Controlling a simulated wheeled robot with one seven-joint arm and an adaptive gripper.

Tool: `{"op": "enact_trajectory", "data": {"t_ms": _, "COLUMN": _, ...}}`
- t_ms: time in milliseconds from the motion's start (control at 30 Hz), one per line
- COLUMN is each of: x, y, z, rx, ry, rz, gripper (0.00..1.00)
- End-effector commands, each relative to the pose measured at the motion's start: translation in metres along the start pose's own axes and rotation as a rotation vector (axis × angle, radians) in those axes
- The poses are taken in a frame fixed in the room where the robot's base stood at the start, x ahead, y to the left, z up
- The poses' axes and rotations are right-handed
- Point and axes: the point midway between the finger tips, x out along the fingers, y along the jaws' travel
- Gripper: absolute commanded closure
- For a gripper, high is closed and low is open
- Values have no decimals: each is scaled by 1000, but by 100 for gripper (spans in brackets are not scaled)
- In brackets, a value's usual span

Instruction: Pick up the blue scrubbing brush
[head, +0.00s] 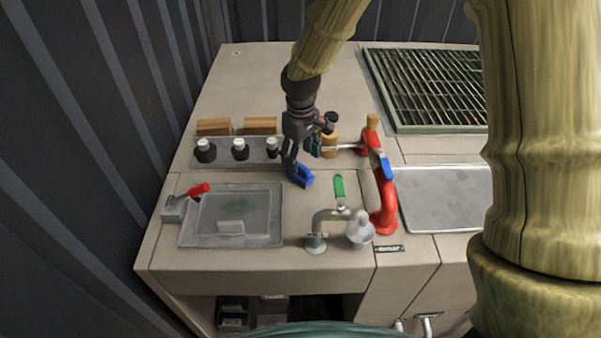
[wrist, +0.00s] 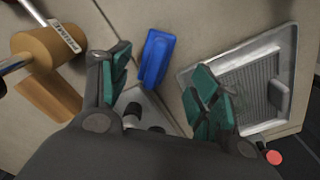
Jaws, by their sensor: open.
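The blue scrubbing brush (head: 301,176) lies on the counter, right of the sink basin and left of a green object. In the wrist view the blue brush (wrist: 156,59) lies ahead of the fingers, nearer the left finger, across the gap between them. My gripper (head: 290,160) is just above and beside the brush in the head view, pointing down. In the wrist view my gripper (wrist: 166,90) has its two green-padded fingers spread wide with nothing held. I cannot tell whether a fingertip touches the brush.
The sink basin (head: 266,215) with a red-handled lever (head: 198,189) is at left. A row of black bottles with white caps (head: 239,150) stands behind it. A green object (head: 339,187), a tap (head: 318,228) and a red pipe (head: 386,200) are at right. A grille (head: 430,129) lies at back right.

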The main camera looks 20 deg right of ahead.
Motion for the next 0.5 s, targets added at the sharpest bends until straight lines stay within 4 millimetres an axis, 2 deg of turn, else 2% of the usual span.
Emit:
{"op": "enact_trajectory", "data": {"t_ms": 267, "x": 23, "y": 3, "z": -2, "rx": 3, "ry": -10, "rz": -6, "gripper": 38}}
{"op": "enact_trajectory", "data": {"t_ms": 500, "x": 52, "y": 3, "z": 1, "rx": 4, "ry": -10, "rz": -6, "gripper": 38}}
